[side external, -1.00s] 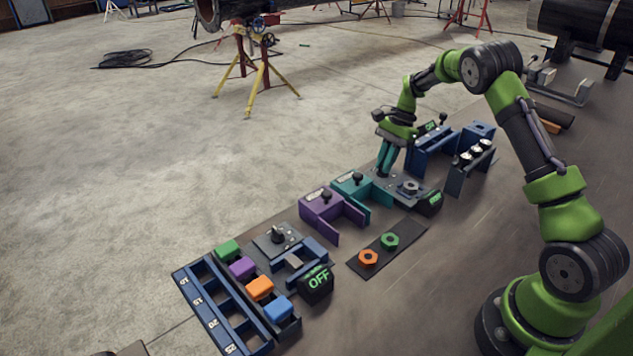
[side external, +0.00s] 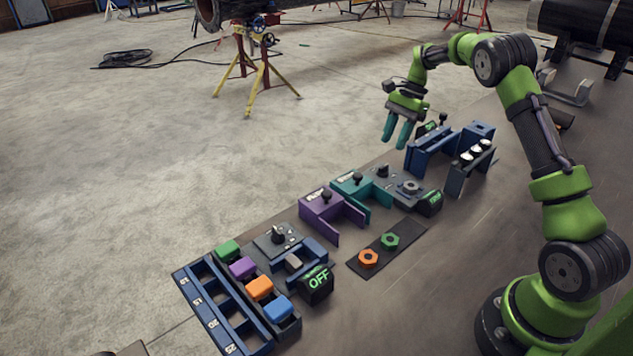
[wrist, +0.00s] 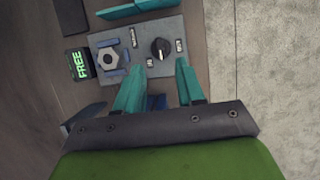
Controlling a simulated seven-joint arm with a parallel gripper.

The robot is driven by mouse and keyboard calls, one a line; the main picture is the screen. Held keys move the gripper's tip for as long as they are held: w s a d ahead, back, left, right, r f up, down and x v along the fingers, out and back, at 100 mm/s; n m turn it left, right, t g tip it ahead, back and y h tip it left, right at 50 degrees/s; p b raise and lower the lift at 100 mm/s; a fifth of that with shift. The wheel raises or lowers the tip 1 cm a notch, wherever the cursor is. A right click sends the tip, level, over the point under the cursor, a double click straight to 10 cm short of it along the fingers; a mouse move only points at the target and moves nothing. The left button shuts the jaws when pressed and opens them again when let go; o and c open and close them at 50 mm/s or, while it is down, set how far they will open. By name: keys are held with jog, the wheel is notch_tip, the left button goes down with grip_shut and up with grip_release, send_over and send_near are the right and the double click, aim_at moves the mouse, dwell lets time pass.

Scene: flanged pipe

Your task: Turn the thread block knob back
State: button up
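The thread block is a grey plate (wrist: 137,45) with a round black knob (wrist: 161,48) and a grey hex nut (wrist: 108,59) on it. In the side view the knob (side external: 384,171) stands at the plate's far end and the nut (side external: 409,187) towards its near end. A black display (wrist: 76,63) beside the plate reads FREE in green. My gripper (side external: 396,144) hangs above and behind the knob, clear of it. Its teal fingers (wrist: 158,68) are apart in the wrist view, with nothing between them.
A teal bracket (side external: 361,187) and a purple bracket (side external: 332,209) stand left of the plate. Blue fixtures (side external: 433,150) stand close on its right. A dark mat with green and orange nuts (side external: 389,241) lies in front. Open floor lies behind.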

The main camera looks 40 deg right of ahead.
jog(key=v, duration=1)
